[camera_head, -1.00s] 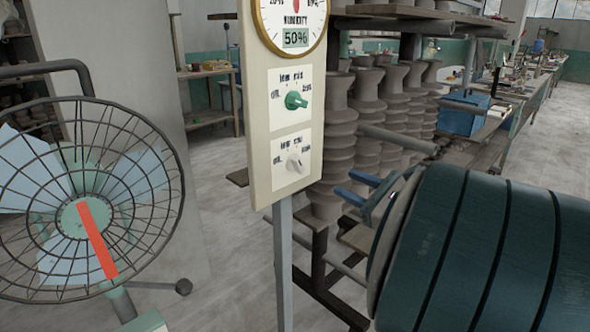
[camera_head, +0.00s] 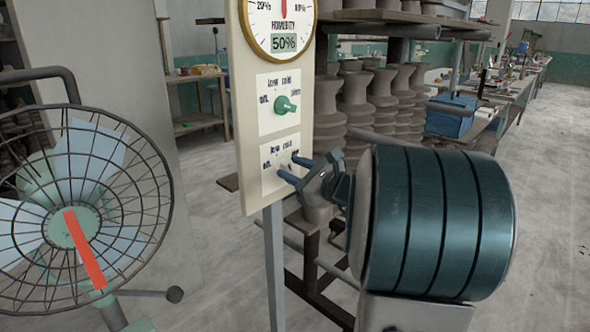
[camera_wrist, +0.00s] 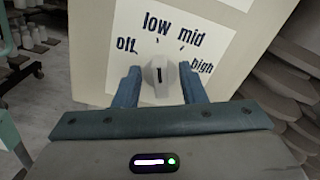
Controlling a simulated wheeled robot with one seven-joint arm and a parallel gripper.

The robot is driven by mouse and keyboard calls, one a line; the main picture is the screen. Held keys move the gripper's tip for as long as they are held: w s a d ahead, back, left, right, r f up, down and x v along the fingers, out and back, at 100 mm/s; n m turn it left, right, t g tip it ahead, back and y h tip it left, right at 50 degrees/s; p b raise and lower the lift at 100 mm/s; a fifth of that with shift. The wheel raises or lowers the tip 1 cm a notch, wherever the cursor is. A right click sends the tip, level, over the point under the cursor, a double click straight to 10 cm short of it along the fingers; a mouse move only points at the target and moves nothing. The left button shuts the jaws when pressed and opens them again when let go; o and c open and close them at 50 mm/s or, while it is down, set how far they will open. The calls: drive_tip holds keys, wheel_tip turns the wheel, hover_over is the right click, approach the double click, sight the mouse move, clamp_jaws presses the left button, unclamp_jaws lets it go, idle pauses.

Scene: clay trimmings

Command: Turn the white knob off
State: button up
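The white knob (camera_wrist: 160,76) is the lower knob on the upright control panel (camera_head: 246,140). In the wrist view its labels read off, low, mid and high, from left round to right. A dark mark shows on the knob's face, but I cannot tell which setting it points to. My gripper (camera_head: 294,168) has its two blue fingers at the panel, one on each side of the knob. In the wrist view (camera_wrist: 160,88) the fingers are open, with a gap between each finger and the knob. In the head view the fingers mostly hide the knob.
A green knob (camera_head: 285,104) sits above on the same panel, under a round humidity gauge (camera_head: 283,22). A caged fan (camera_head: 75,220) stands at the left. Shelves of stacked clay pots (camera_head: 383,92) stand behind the panel. Open floor lies at the right.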

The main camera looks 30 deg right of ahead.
clamp_jaws()
drive_tip(key=shift+f+n+b, duration=0.15)
drive_tip(key=shift+n+b, duration=0.15)
drive_tip(key=shift+b, duration=0.3)
drive_tip(key=n+b, duration=0.1)
drive_tip(key=b, duration=0.2)
drive_tip(key=shift+a+f+n+b, duration=0.1)
drive_tip(key=shift+f+n+b, duration=0.2)
drive_tip(key=shift+n, duration=0.1)
drive_tip(key=n+b, duration=0.3)
drive_tip(key=b, duration=0.2)
drive_tip(key=n+b, duration=0.3)
drive_tip(key=b, duration=0.2)
drive_tip(key=shift+s+a+b, duration=0.1)
drive_tip(key=shift+a+b, duration=0.1)
drive_tip(key=shift+b, duration=0.2)
drive_tip(key=shift+r+n, duration=0.15)
drive_tip(key=shift+n, duration=0.25)
